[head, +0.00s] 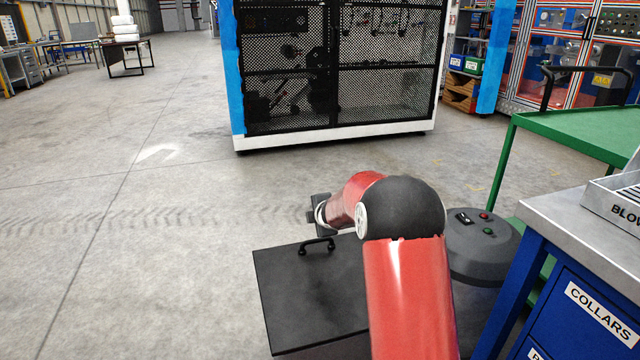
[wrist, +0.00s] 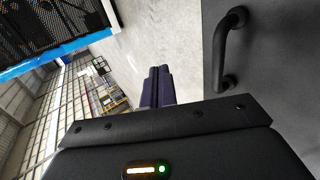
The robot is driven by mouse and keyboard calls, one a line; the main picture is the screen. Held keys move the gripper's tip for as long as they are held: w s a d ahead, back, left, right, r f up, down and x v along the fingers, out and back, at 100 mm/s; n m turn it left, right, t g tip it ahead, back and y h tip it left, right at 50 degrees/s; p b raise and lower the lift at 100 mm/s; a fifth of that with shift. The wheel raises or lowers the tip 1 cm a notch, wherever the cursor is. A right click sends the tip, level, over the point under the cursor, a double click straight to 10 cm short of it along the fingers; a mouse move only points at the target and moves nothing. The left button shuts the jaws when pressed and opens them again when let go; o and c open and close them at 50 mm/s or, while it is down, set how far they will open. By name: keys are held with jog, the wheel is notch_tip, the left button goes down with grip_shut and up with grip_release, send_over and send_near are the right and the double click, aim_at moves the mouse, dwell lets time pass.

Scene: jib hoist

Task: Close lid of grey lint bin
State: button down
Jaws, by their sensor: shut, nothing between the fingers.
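A flat dark grey lid panel (head: 300,290) with a black bar handle (head: 318,244) near its far edge shows in the lower middle of the head view. The bin body under it is mostly out of sight, and I cannot tell how far the lid stands open. My gripper (head: 313,212) is just beyond the handle, seen partly behind my red arm. In the wrist view my gripper's fingers (wrist: 158,87) are together and empty. The handle (wrist: 226,50) and the grey lid (wrist: 275,90) lie to their right, apart from the fingers.
A round grey machine (head: 482,245) with red and green buttons stands right of the lid. A blue cabinet (head: 570,290) and green cart (head: 575,130) are at the right. A mesh cage (head: 340,70) stands beyond. The floor (head: 120,220) at left is clear.

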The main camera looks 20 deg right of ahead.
jog(key=shift+w+r, duration=0.8)
jog(key=shift+r, duration=3.7)
jog(key=s+a+r+m+g+h, duration=0.1)
jog(key=s+a+r+m+h, duration=0.2)
jog(key=s, duration=0.6)
jog(key=s+a+m+g+y, duration=0.1)
jog(key=s+m, duration=0.6)
jog(key=s, duration=1.3)
jog(key=s+a+f+m+g+y, duration=0.1)
jog(key=s+m+g, duration=0.2)
jog(key=s+m, duration=0.5)
jog(key=s, duration=1.2)
jog(key=shift+s+a+f+y, duration=0.15)
jog(key=shift+a+f+y, duration=0.1)
jog(key=shift+a+y, duration=0.1)
